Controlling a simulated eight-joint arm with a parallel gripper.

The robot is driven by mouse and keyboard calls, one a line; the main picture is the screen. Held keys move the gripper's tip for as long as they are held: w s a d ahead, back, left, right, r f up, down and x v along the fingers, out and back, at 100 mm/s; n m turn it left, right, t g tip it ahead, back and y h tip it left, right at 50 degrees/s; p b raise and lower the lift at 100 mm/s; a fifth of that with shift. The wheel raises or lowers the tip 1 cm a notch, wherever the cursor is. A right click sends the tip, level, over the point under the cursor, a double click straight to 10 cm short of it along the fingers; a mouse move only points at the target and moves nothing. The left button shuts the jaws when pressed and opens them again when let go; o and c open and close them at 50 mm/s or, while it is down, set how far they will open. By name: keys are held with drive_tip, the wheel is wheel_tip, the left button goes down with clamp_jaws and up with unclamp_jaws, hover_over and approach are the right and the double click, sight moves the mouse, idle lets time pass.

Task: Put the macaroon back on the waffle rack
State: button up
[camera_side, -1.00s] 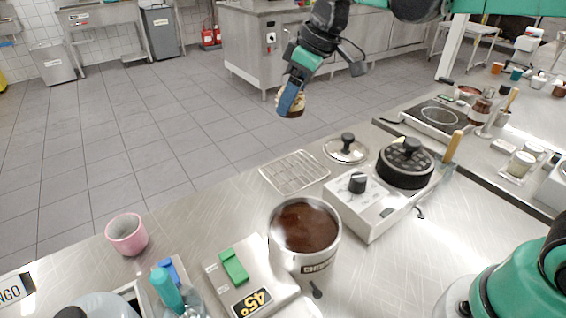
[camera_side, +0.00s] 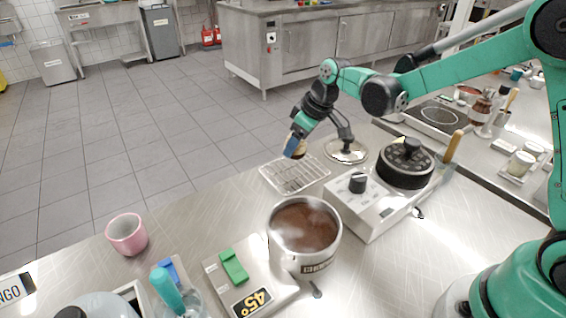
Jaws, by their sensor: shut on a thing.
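My gripper (camera_side: 294,150) is shut on the macaroon (camera_side: 300,149), a small tan-brown piece mostly hidden behind the blue finger. The gripper points down over the back part of the waffle rack (camera_side: 287,180), a wire grid lying on the steel counter. The macaroon shows close above the rack's far right part; whether it touches the wires I cannot tell. No other piece shows on the rack.
A pot of brown liquid (camera_side: 305,228) stands in front of the rack. A pink cup (camera_side: 127,234) stands at the left. The counter between cup and rack is clear.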

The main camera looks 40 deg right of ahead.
sight(297, 158)
drive_tip(key=shift+f, duration=2.1)
drive_tip(key=shift+f, duration=0.15)
drive_tip(key=o, duration=1.2)
drive_tip(key=shift+o, duration=0.2)
drive_tip(key=v, duration=1.2)
drive_tip(key=s+m+t+h, duration=0.2)
drive_tip(key=s+m, duration=0.3)
drive_tip(key=s, duration=0.7)
drive_tip(key=shift+a+t, duration=0.35)
drive_tip(key=shift+t, duration=0.25)
